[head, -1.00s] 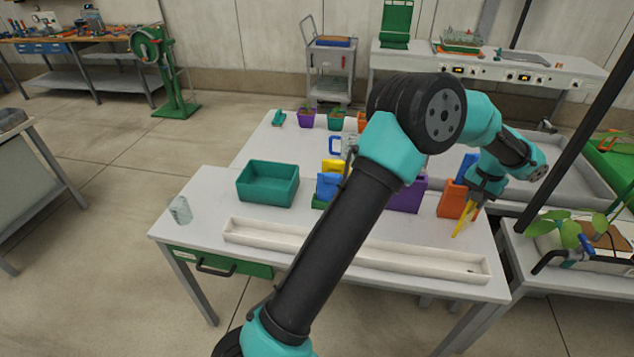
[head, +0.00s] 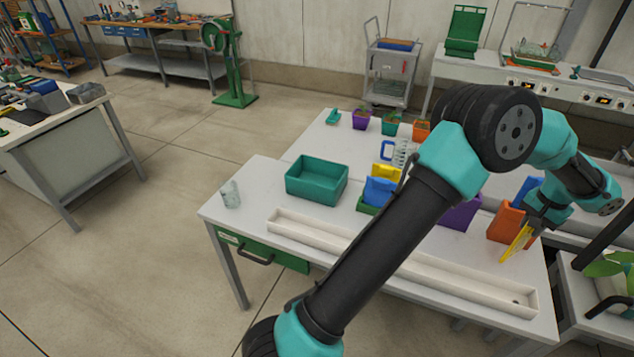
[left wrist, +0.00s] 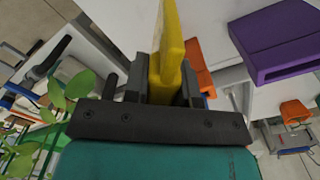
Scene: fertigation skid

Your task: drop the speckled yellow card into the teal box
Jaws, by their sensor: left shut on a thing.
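The yellow card (head: 515,243) is in my left gripper (head: 529,227), which is shut on it above the right part of the white table, beside an orange holder (head: 502,224). In the left wrist view the card (left wrist: 171,45) stands between the two fingers (left wrist: 165,85). Its speckles are too small to make out. The teal box (head: 310,191) sits on the table's left part, well to the left of my left gripper, and its open top shows no contents. My right gripper is out of view.
A long white tray (head: 520,297) lies along the table's front edge. Blue (head: 379,191) and yellow (head: 385,172) pieces and a purple holder (head: 458,215) stand between box and gripper, partly behind my arm. A clear cup (head: 230,194) stands left of the box.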

